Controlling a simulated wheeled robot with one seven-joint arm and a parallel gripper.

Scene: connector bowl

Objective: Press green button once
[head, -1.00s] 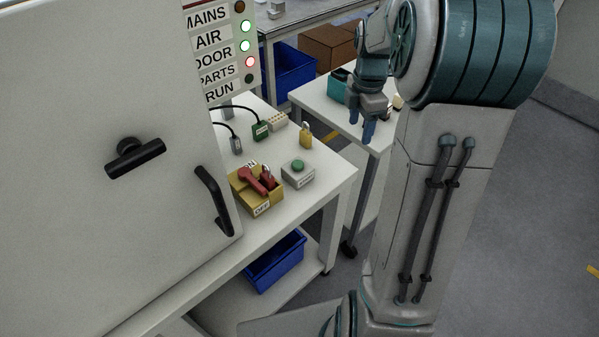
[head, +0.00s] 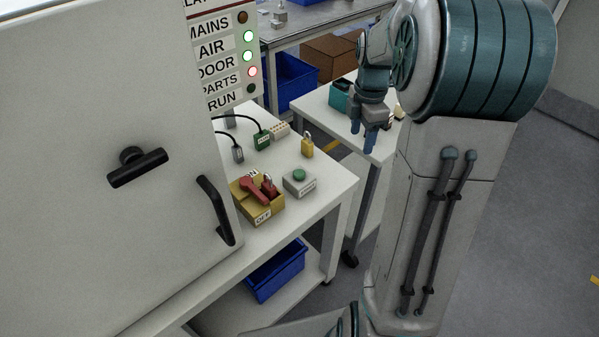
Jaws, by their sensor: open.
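The green button (head: 299,175) sits on top of a small grey box (head: 300,187) near the right front edge of the white table. A white label is on the box's front. My gripper (head: 363,142) hangs fingers down, to the right of and farther back than the button, over the second white table's near edge. It is open and empty, apart from the button.
A yellow box with a red switch handle (head: 256,190) stands just left of the button box. A yellow padlock (head: 307,146), a green connector (head: 262,140) and a cream block (head: 280,130) lie behind. A large grey cabinet door (head: 100,200) blocks the left. A status panel (head: 222,55) shows lit lamps.

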